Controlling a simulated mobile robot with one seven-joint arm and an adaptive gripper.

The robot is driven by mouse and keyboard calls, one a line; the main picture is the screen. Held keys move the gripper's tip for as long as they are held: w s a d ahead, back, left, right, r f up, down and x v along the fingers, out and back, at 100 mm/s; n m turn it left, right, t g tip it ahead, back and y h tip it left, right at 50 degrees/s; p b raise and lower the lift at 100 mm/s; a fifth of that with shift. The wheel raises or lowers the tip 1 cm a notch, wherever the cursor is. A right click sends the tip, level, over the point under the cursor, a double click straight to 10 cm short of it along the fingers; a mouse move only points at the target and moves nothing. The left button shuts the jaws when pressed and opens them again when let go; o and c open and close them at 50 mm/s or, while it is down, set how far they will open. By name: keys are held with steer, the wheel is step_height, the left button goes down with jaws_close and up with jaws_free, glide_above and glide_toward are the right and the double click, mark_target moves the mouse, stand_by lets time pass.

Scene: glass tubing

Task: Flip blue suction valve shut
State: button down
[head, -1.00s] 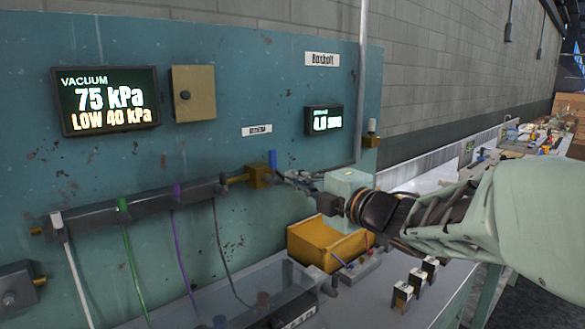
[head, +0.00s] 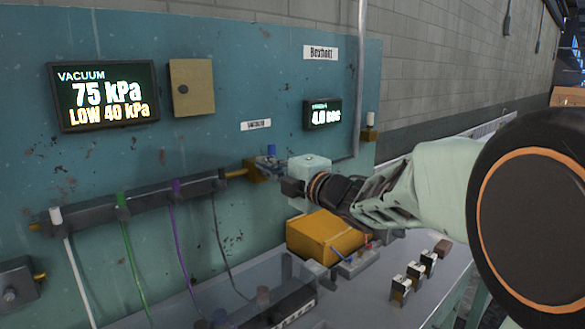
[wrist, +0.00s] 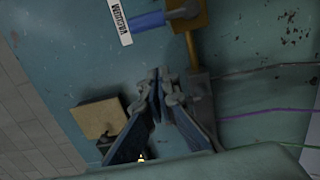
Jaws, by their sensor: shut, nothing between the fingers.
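The blue valve handle (head: 271,150) points up from the brass valve body (head: 252,172) at the right end of the manifold pipe. In the wrist view the blue handle (wrist: 148,20) lies between the VACUUM label and the brass body (wrist: 187,14), square to the pipe. My gripper (head: 272,166) is in front of the valve and hides the handle's lower part in the head view. In the wrist view its fingertips (wrist: 158,73) are together, with nothing between them, a little apart from the handle in the picture. Whether they touch it cannot be told.
The manifold (head: 140,203) carries several tubes to the left. A vacuum display (head: 105,95) reads 75 kPa, LOW 40 kPa. A vertical pipe (head: 360,90) rises behind.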

steer(key=w+p, duration=0.1)
steer(key=w, duration=0.4)
steer(key=shift+w+d, duration=0.2)
stand_by(0.5)
steer(key=shift+d+r+m, duration=0.1)
steer(key=shift+d+m, duration=0.05)
steer(key=shift+m, duration=0.15)
